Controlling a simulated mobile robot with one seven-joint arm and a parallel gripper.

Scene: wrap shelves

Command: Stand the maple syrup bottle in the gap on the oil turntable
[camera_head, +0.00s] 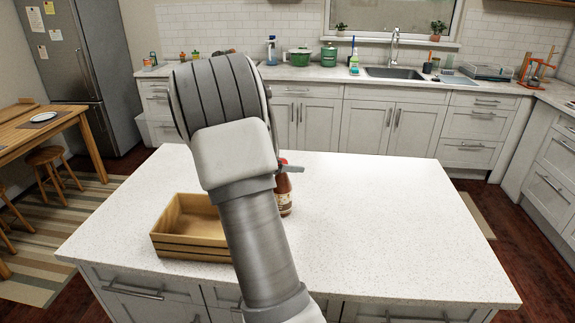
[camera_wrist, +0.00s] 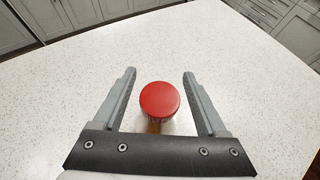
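The maple syrup bottle (camera_head: 285,194), brown with a pale label and red cap, stands upright on the white island counter. In the wrist view its red cap (camera_wrist: 160,99) is seen from above. My gripper (camera_wrist: 159,76) is open, its two fingers on either side of the cap, with a visible gap on both sides. In the head view my arm hides most of the gripper; one grey finger (camera_head: 291,168) shows by the bottle's top. I cannot make out the oil turntable in either view.
An open wooden crate (camera_head: 192,247) sits left of the bottle, partly behind my arm. The right side of the island (camera_head: 400,220) is clear. The back counter holds a green pot (camera_head: 299,57), spray bottle (camera_head: 271,50), sink (camera_head: 392,72) and small jars (camera_head: 183,58).

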